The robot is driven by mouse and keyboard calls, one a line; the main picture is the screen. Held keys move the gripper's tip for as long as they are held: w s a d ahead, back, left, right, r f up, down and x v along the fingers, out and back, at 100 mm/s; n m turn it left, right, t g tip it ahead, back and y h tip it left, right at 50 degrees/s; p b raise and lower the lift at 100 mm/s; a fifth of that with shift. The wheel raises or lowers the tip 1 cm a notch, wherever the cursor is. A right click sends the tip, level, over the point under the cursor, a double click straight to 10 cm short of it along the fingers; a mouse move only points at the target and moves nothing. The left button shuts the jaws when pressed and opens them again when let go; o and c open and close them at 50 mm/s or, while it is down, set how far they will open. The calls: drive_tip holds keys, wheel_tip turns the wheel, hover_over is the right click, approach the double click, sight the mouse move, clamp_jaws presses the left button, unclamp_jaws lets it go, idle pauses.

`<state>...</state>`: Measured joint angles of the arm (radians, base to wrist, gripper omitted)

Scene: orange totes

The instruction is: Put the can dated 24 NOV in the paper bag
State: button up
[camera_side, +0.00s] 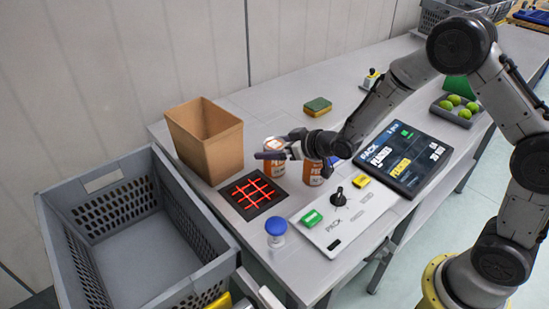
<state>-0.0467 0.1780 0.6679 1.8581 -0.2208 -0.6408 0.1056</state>
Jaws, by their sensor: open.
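Two orange-and-white cans stand close together on the grey table in the side view: a left can (274,167) and a right can (313,177). Their dates are too small to read, so I cannot tell which is dated 24 NOV. The open-topped brown paper bag (213,149) stands upright to their left and appears empty of anything visible. My gripper (271,155) is open at the cans, reaching in from the right and partly covering them. I cannot tell whether its fingers are around the left can or only in front of it.
A black pad with a red grid (253,193) lies before the bag. A panel with a joystick (338,197), a blue button (276,228), a display (404,157) and a sponge (318,104) surround the cans. An empty grey crate (207,246) stands left; limes (456,106) sit right.

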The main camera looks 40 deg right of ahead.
clamp_jaws()
drive_tip(key=shift+r, duration=0.1)
idle(0.3)
